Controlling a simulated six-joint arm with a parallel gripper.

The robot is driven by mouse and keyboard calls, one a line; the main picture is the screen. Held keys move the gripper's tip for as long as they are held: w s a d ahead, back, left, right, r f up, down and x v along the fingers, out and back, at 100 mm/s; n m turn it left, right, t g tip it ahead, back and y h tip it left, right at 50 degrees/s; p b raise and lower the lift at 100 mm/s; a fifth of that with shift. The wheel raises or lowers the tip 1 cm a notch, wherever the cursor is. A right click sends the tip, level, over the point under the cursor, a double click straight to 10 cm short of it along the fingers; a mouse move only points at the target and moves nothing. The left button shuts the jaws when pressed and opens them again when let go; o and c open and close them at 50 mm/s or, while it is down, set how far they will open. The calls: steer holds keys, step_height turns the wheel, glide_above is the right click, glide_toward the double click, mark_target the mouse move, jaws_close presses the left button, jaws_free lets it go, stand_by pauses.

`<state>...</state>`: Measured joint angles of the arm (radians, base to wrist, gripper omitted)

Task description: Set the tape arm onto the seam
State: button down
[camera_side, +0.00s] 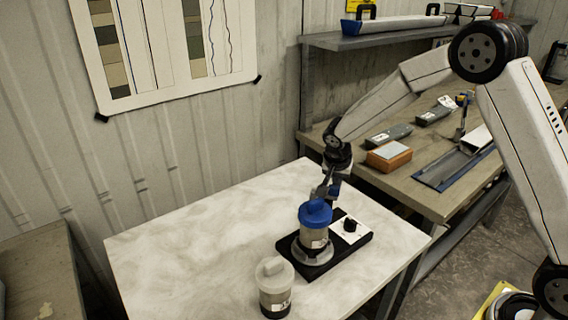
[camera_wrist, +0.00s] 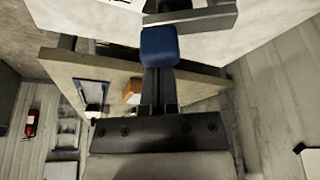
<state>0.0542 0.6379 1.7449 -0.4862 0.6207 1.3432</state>
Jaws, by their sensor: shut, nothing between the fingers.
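My gripper (camera_side: 326,191) is shut and empty, just behind and above a clear jar-like cylinder (camera_side: 313,238) with a blue cap (camera_side: 315,212). I cannot tell whether the gripper touches the cap. The cylinder stands upright on a round grey plate on a black base unit (camera_side: 354,252). A white panel with a dark knob (camera_side: 350,225) is at the unit's right. I cannot make out a distinct tape arm or seam.
The table's left side is clear. A workbench behind holds an orange-brown block (camera_side: 389,156), grey handheld tools (camera_side: 390,135) and a blue tray (camera_side: 445,172). A shelf hangs above.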

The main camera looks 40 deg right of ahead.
steer(key=a+m, duration=0.1)
steer(key=m, duration=0.1)
steer(key=s+a+m+g, duration=0.1)
steer(key=m, duration=0.1)
steer(key=shift+s+m+h, duration=0.2)
steer(key=shift+m+h, duration=0.1)
steer(key=shift+s+a, duration=0.1)
steer(key=shift+a, duration=0.05)
steer(key=shift+a, duration=0.1)
stand_by(0.5)
steer(key=shift+d, duration=0.9)
steer(key=d+v, duration=0.2)
steer(key=v, duration=0.7)
steer(key=shift+w+r, duration=0.4)
steer(key=shift+r, duration=0.1)
steer(key=shift+s+a, duration=0.1)
